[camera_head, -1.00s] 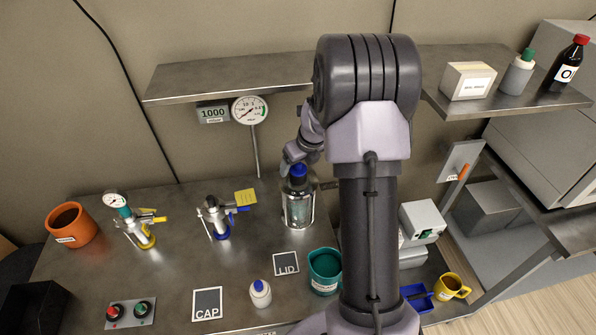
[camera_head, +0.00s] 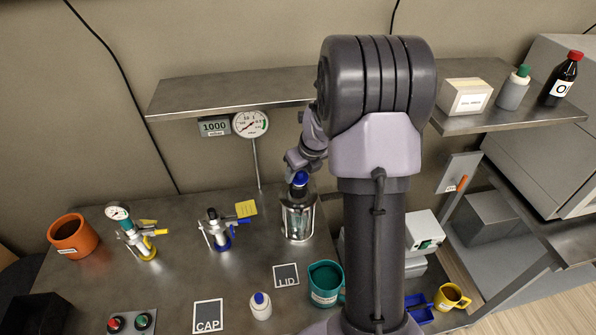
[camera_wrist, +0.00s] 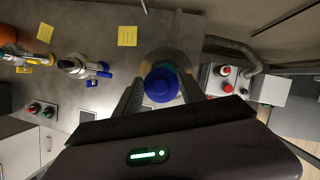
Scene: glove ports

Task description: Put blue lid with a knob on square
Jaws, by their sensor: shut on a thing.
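The blue lid with a knob (camera_head: 300,178) is at the top of a glass jar (camera_head: 298,222) held in a metal frame. I cannot tell whether it rests on the jar or is slightly raised. In the wrist view the round blue lid (camera_wrist: 161,85) shows between the two fingers. My gripper (camera_head: 299,168) is over the jar and shut on the lid; my arm hides part of it. The dark square marked LID (camera_head: 286,270) lies flat and bare on the bench, in front of the jar.
A teal mug (camera_head: 325,284) stands right of the LID square, and a white bottle with a blue cap (camera_head: 260,305) left of it. A CAP square (camera_head: 208,314) is further left. Two valve fittings stand left of the jar. A metal shelf (camera_head: 225,92) runs behind.

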